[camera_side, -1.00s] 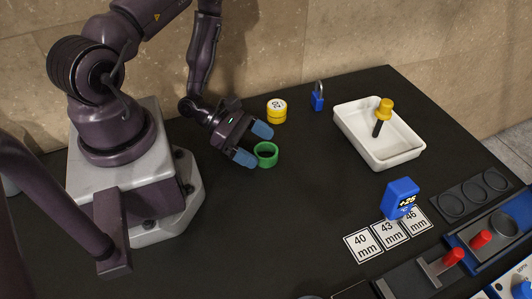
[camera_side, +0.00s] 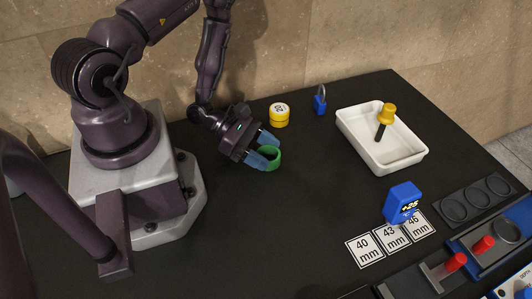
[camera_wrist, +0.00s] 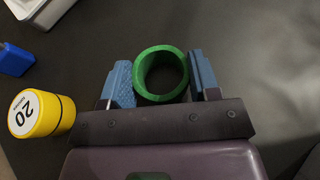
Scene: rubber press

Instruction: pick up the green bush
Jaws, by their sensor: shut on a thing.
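The green bush (camera_side: 271,158) is a short open ring standing on the black table; it also shows in the wrist view (camera_wrist: 161,96). My gripper (camera_side: 266,148) has its two blue fingers on opposite sides of the ring and is shut on it. In the wrist view my gripper (camera_wrist: 161,80) has one finger to the left of the bush and one to the right.
A yellow cylinder marked 20 (camera_side: 279,115) stands just behind my gripper, with a blue padlock (camera_side: 320,104) beyond it. A white tray (camera_side: 415,161) holds a yellow-handled tool (camera_side: 387,112). Size cards (camera_side: 365,250), a blue gauge (camera_side: 403,203) and a press (camera_side: 503,229) lie front right.

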